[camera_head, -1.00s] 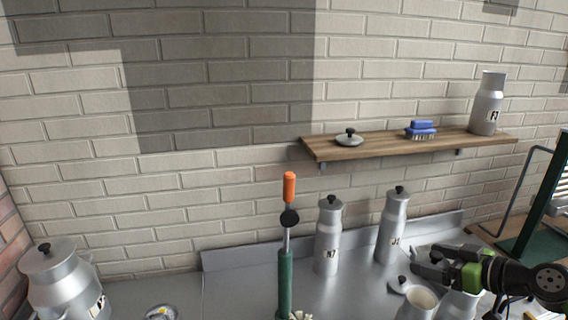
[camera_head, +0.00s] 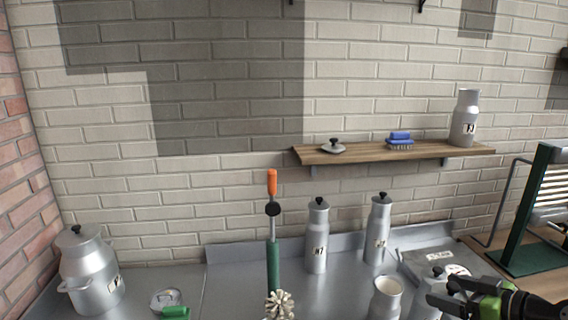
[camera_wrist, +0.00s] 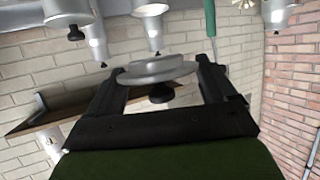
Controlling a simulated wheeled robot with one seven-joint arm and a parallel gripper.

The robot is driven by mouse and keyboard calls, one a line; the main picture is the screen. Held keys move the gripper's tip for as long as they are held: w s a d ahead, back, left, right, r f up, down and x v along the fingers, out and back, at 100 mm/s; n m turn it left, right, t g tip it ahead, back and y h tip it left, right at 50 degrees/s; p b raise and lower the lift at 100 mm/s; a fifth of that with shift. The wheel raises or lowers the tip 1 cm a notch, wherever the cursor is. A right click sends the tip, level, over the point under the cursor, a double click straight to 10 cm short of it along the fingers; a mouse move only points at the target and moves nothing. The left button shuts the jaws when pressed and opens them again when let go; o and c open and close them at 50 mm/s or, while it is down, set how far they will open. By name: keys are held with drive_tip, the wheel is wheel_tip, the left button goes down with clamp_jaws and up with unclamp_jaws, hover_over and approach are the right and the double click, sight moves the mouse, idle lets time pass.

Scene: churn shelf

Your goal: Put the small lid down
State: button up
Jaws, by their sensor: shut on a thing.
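The small lid (camera_wrist: 158,72) is a grey disc with a black knob, held between the two fingers of my gripper (camera_wrist: 158,78) in the wrist view, which is upside down. In the head view my gripper (camera_head: 447,290) is at the lower right, reaching left. A black-knobbed lid (camera_head: 432,279) shows at its fingertips, in line with a grey can body; whether it touches that can, I cannot tell. An open grey can (camera_head: 386,298) stands just left of it. Another grey lid with a black knob (camera_head: 333,148) lies on the wooden shelf (camera_head: 370,153).
The shelf also holds a blue brush (camera_head: 400,141) and a can (camera_head: 465,118). Two lidded cans (camera_head: 317,240) (camera_head: 377,235) stand at the counter's back. A green tool with an orange tip (camera_head: 272,235) rises mid-counter. A large can (camera_head: 90,275) stands left. A green rack (camera_head: 530,215) stands right.

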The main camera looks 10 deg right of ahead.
drive_tip(key=w+a+f+n+g+y, duration=0.1)
drive_tip(key=a+f+n+g+y, duration=0.1)
drive_tip(key=a+f, duration=0.7)
drive_tip(key=w+a+f+n+g+y, duration=0.1)
drive_tip(key=a+f+n+g+y, duration=0.1)
drive_tip(key=a+f, duration=0.7)
drive_tip(key=a+n+y, duration=0.1)
drive_tip(key=a, duration=0.6)
drive_tip(key=shift+w+a+f+n+g, duration=0.2)
drive_tip(key=shift+a+f+n+g, duration=0.1)
drive_tip(key=shift+f+n, duration=0.1)
